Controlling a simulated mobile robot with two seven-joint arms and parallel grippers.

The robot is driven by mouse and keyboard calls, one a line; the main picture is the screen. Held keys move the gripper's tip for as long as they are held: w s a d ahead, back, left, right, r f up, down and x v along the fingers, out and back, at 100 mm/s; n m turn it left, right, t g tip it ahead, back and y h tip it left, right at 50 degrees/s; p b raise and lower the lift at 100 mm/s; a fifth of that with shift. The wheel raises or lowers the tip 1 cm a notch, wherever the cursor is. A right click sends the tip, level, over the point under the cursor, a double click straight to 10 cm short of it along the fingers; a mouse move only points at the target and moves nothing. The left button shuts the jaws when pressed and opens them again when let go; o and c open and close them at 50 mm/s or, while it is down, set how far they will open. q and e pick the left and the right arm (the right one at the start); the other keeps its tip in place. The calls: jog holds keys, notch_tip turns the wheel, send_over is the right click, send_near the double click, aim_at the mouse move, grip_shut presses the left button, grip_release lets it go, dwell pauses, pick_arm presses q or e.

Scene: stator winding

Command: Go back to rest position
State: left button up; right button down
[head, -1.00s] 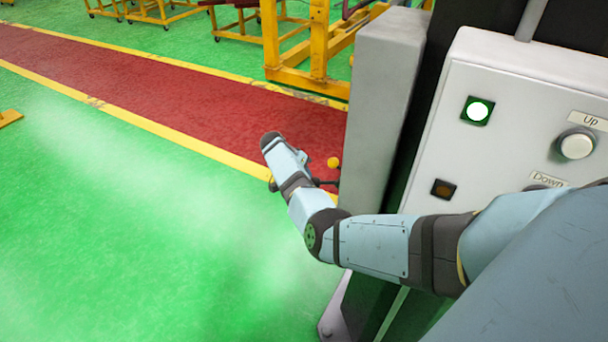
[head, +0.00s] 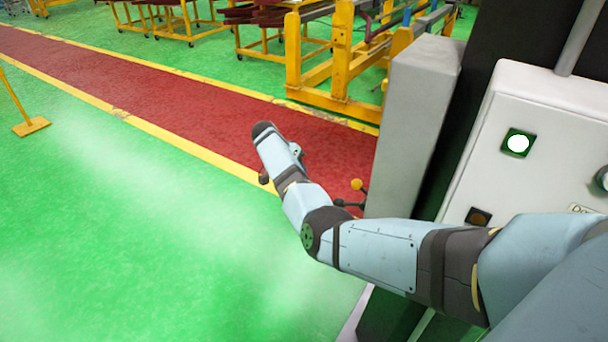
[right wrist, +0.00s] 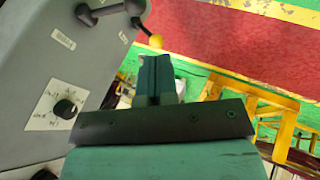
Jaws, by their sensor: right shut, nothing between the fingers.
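My right arm (head: 375,255) comes in from the right in the head view and bends up in front of the grey machine. Its gripper cannot be made out there. In the right wrist view my right gripper (right wrist: 155,80) is shut, with its fingers together and nothing between them. My left gripper is not in view.
A control panel (head: 540,135) with a lit green button and a grey post (head: 415,120) stand close on the right. A lever with a yellow ball (head: 357,185) sticks out behind my arm.

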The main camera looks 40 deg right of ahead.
dwell(0.4)
jog(key=s+d+f+n+t+p, duration=0.25)
jog(key=s+f+n+t, duration=0.2)
jog(key=s+f, duration=0.45)
jog(key=s+a+f+n+t+p, duration=0.3)
jog(key=s+a+f+n+t, duration=0.15)
jog(key=s, duration=0.25)
jog(key=s+a+r+n+t+y+p, duration=0.2)
jog(key=s+a+r+n+y, duration=0.1)
jog(key=s+a, duration=0.8)
jog(key=s+a+r+n+t+y+p, duration=0.2)
jog(key=s+a+r+y, duration=0.4)
jog(key=s+a, duration=0.5)
jog(key=shift+s+r+n+t, duration=0.7)
jog(key=shift+s+n, duration=0.1)
jog(key=shift+s, duration=0.35)
